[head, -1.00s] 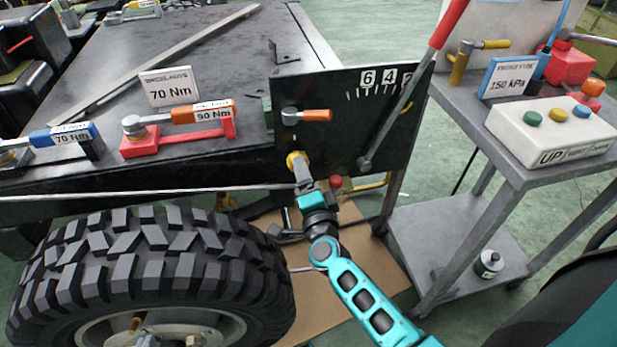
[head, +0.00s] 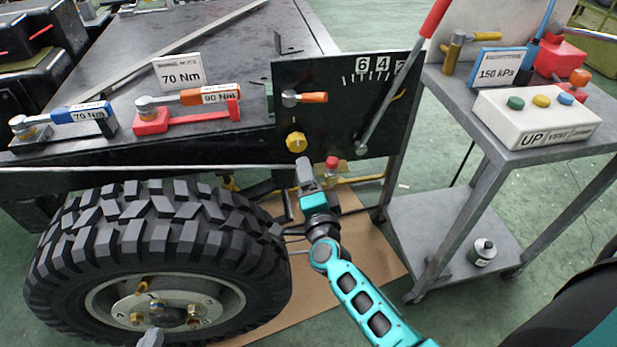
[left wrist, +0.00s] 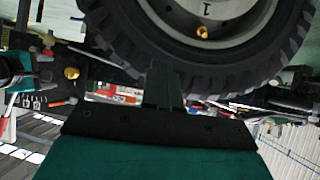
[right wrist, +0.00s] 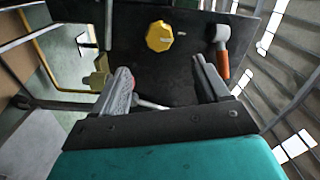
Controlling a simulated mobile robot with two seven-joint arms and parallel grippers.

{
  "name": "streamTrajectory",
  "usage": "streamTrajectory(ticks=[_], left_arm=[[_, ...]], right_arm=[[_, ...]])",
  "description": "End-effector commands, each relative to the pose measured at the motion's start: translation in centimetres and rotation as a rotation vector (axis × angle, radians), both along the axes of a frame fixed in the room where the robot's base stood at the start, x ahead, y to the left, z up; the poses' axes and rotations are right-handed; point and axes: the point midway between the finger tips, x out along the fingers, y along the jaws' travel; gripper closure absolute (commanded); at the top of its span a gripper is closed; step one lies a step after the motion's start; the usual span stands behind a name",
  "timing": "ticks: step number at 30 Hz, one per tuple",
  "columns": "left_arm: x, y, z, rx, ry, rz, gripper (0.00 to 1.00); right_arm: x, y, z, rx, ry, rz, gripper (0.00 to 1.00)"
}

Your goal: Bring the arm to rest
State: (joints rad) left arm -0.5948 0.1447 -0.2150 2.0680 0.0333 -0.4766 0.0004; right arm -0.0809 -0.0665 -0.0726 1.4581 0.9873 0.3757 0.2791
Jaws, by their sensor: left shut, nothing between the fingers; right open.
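My right gripper (head: 305,172) is open and empty just below the yellow knob (head: 296,142) on the dark panel (head: 330,120). In the right wrist view its two fingers (right wrist: 163,78) are spread, and the yellow knob (right wrist: 160,36) lies beyond them, apart from both. My left gripper (head: 150,338) shows only as a grey tip at the bottom edge, in front of the wheel hub. In the left wrist view its fingers (left wrist: 162,90) are together and empty, close below the tyre (left wrist: 200,70). The rest of the left arm is out of the head view.
A big tyre (head: 150,240) stands at the left. An orange-handled lever (head: 304,98) and a red-gripped lever (head: 405,85) are on the panel. A red knob (head: 332,163) is close beside my right gripper. A grey cart (head: 450,225) with a button box (head: 535,118) stands at the right.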

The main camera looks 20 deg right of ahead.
Motion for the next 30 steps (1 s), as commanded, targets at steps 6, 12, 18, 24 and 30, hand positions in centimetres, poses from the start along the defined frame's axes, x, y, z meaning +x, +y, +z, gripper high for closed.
streamTrajectory(ticks=[6,12,18,24,30], left_arm=[[0.0,0.1,0.1,0.004,-0.001,-0.003,1.0],[0.1,0.4,2.6,0.013,-0.008,-0.003,1.0],[0.0,1.6,6.0,0.035,-0.017,0.014,1.0],[-1.2,2.8,7.2,0.059,-0.002,0.032,1.0],[-1.6,3.1,7.2,0.058,0.003,0.048,1.0]], right_arm=[[0.0,0.0,0.1,-0.003,0.001,0.002,0.25],[-2.6,1.7,1.8,-0.216,0.074,0.141,0.25],[-10.2,5.0,3.1,-0.73,0.284,0.461,0.25],[-17.3,5.4,3.3,-1.146,0.476,0.694,0.25],[-19.9,4.9,3.2,-1.306,0.553,0.77,0.25]])
